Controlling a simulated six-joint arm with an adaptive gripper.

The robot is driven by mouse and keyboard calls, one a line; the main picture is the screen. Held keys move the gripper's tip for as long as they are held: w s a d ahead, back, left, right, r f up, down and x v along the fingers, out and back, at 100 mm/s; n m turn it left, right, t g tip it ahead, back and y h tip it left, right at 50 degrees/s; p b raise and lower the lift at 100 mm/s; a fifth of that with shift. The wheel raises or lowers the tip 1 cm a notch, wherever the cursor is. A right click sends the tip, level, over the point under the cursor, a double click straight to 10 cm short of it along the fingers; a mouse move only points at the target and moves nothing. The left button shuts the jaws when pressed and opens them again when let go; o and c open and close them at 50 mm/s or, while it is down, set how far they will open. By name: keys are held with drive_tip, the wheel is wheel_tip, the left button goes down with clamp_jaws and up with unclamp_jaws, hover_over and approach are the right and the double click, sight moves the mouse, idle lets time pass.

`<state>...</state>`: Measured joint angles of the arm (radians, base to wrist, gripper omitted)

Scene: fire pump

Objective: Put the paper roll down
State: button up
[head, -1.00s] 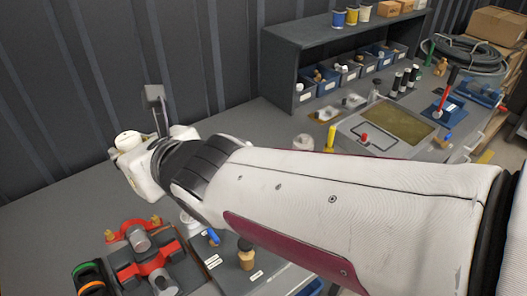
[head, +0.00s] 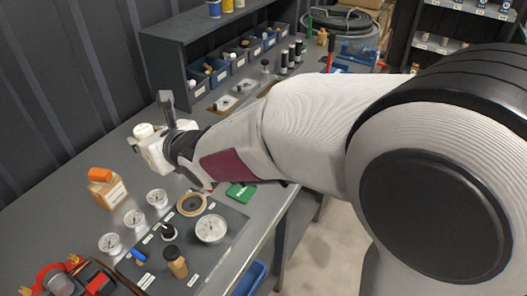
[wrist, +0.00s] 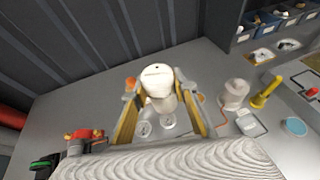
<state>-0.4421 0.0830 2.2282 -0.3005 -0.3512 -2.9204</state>
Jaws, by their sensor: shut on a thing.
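The white paper roll (wrist: 158,82) stands between the two yellow-padded fingers of my gripper (wrist: 160,100) in the wrist view. The fingers are shut on it, one on each side, and its rounded top faces the camera. In the head view, my gripper (head: 154,150) is left of centre over the grey workbench (head: 62,212), with a white rounded end, likely the roll (head: 143,131), at its far left. The roll's lower part is hidden, and I cannot tell if it touches the bench.
An orange-topped box (head: 107,188), several round gauges (head: 134,218) and a dark board with a tape ring (head: 191,204) lie nearer the front. A shelf with blue bins (head: 218,77) stands behind. Bare bench shows left of my gripper.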

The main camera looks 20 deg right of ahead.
drive_tip(key=w+d+f, duration=0.3)
drive_tip(key=d, duration=1)
drive_tip(key=w+d+f, duration=0.3)
drive_tip(key=d+f, duration=0.1)
drive_tip(key=d, duration=0.9)
drive_tip(key=w+d+f, duration=0.3)
drive_tip(key=d+f, duration=0.1)
drive_tip(key=d, duration=0.9)
drive_tip(key=shift+f, duration=3.05)
